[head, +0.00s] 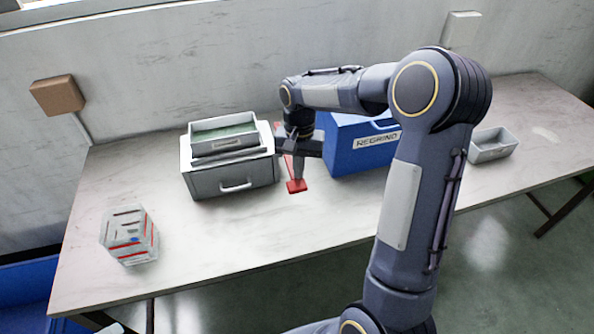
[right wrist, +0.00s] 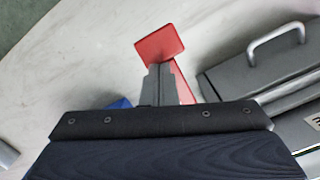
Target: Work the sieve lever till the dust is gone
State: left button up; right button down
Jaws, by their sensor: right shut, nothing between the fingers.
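Dust cannot be made out. My left gripper is out of view.
A blue bin labelled REGRIND (head: 350,150) stands close right of the lever, partly behind my right arm. A small grey tray (head: 493,146) is farther right. A clear box with red stripes (head: 130,237) sits at front left. The table's front middle is clear.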

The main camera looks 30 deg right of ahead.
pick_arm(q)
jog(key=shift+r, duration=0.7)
pick_arm(e)
notch_tip(320, 180, up, 8)
jog(key=w+d, duration=0.1)
jog(key=shift+w+d, duration=0.15)
jog(key=shift+w, duration=0.1)
jog(key=shift+r, duration=0.15)
dwell(0.8)
jog(key=s+a+r+n+t+y+p, duration=0.1)
jog(key=s+a+r+n+t, duration=0.15)
jog(key=s, duration=0.45)
jog(key=s+a+r+n+t+y+p, duration=0.1)
jog(key=s+r, duration=0.3)
jog(key=s, duration=0.2)
pick_arm(q)
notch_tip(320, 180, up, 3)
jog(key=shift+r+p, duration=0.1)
jog(key=shift+p, duration=0.7)
pick_arm(e)
jog(key=s+a+f+n+t, duration=0.1)
jog(key=s+a, duration=0.2)
jog(key=s, duration=0.2)
jog(key=s+a+f+n+t+y, duration=0.1)
jog(key=s+a+t, duration=0.1)
jog(key=s, duration=0.4)
jog(key=shift+s+a+f, duration=0.15)
jog(key=shift+s+a, duration=0.05)
jog(key=shift+a, duration=0.2)
jog(key=shift+n, duration=0.25)
